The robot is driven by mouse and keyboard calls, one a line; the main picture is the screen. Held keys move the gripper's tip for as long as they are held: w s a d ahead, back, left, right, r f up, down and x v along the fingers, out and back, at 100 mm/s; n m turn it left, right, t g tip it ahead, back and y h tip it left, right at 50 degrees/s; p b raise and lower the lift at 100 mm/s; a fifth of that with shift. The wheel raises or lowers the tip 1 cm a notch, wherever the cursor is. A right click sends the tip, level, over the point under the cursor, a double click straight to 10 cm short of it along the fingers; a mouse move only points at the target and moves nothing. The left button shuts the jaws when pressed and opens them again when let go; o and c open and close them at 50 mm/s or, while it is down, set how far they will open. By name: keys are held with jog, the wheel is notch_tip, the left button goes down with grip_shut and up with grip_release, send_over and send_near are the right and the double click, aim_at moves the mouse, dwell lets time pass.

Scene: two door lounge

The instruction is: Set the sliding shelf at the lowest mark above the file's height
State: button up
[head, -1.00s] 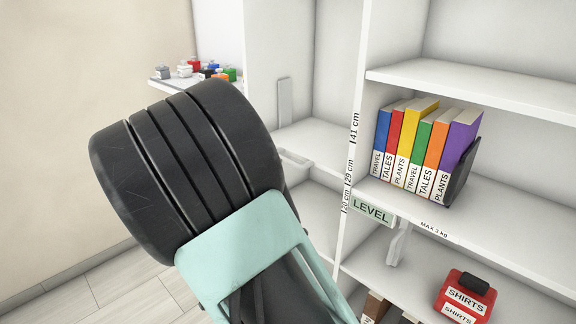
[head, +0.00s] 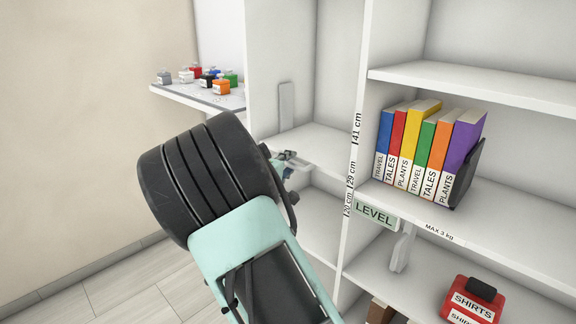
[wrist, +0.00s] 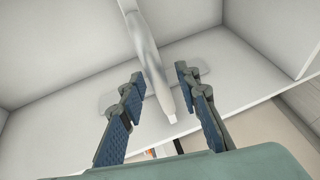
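The white shelf (head: 318,148) in the left bay has its front edge near the "29 cm" mark (head: 351,174) on the upright. The "41 cm" mark (head: 357,128) is above and the "20 cm" mark (head: 347,203) below. My gripper (head: 287,162) is at that shelf's front edge, partly hidden behind my arm. In the wrist view my gripper (wrist: 158,92) is open. A pale bar (wrist: 151,62), seemingly the shelf's handle, runs between its two fingers with gaps visible; I cannot tell if either touches. I cannot identify the file.
Coloured books (head: 411,150) stand on the right bay's shelf against a dark bookend (head: 468,172). Below are a green LEVEL label (head: 375,213) and a red SHIRTS box (head: 473,299). Small bottles stand on a side ledge (head: 220,102) at left. The floor at lower left is clear.

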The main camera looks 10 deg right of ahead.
grip_shut()
jog(key=shift+r, duration=0.1)
notch_tip(320, 180, up, 13)
jog(key=p, duration=1.7)
jog(key=shift+w+p, duration=0.2)
jog(key=shift+p, duration=0.2)
grip_release()
jog(key=shift+s, duration=0.1)
jog(key=shift+f, duration=0.2)
